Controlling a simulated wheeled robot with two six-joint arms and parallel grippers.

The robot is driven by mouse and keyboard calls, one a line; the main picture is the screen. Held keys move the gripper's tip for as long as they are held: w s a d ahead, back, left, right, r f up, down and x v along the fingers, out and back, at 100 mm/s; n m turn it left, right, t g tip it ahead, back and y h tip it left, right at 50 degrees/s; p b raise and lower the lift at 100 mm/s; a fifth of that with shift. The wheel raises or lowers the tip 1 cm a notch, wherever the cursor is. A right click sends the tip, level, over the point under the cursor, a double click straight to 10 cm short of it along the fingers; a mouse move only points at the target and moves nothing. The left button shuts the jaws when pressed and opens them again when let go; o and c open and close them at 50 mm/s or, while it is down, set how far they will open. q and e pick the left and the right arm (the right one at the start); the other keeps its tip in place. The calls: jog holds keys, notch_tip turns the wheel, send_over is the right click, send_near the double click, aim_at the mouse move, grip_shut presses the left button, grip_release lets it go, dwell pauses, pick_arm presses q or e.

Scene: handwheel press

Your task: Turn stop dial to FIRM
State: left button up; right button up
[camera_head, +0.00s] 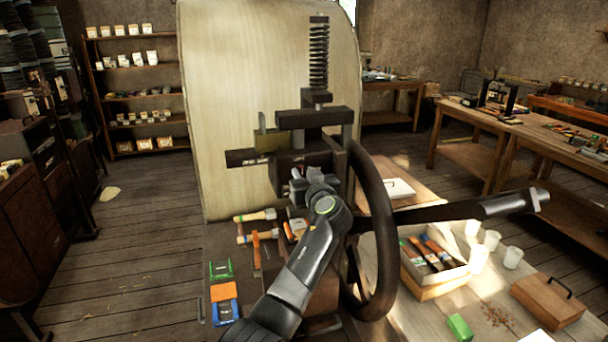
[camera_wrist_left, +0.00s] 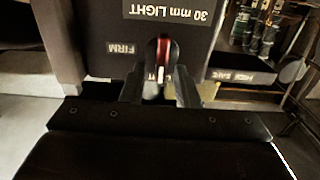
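The stop dial (camera_wrist_left: 160,62) is a small dark knob with a red and white stripe, on the dark press face in the left wrist view. The stripe's white end points down in that picture. A FIRM label (camera_wrist_left: 124,48) is left of the knob and a 30 mm LIGHT label (camera_wrist_left: 172,13) is above it, both upside down. My left gripper (camera_wrist_left: 160,88) is open, one finger on each side of the knob, with small gaps seeming to show. In the head view my left gripper (camera_head: 296,183) is at the press front; the dial is hidden there. My right gripper is not seen.
The press's large handwheel (camera_head: 378,235) stands just right of my left arm. Hammers (camera_head: 256,215) and green and orange boxes (camera_head: 223,291) lie on the bench left of the arm. A tool box (camera_head: 435,283), white cups (camera_head: 512,256) and a wooden case (camera_head: 548,299) are at right.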

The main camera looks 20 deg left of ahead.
pick_arm(q)
grip_shut()
jog(key=shift+f, duration=0.1)
jog(key=shift+m+b, duration=0.6)
jog(key=shift+m, duration=0.1)
jog(key=shift+w+d+f+m+b, duration=0.1)
jog(key=shift+m+b, duration=0.3)
jog(key=shift+m, duration=0.2)
jog(key=shift+w+m+b, duration=0.1)
jog(key=shift+m+b, duration=0.3)
jog(key=shift+m, duration=0.2)
jog(key=shift+w+d+f+m, duration=0.1)
jog(key=shift+f+m, duration=0.05)
jog(key=shift+m, duration=2.2)
jog(key=shift+d+f+m, duration=0.1)
jog(key=shift+d+m, duration=0.05)
jog(key=shift+m, duration=2.15)
jog(key=shift+w+d+f+m, duration=0.1)
jog(key=shift+f+m, duration=0.05)
jog(key=shift+m, duration=2.2)
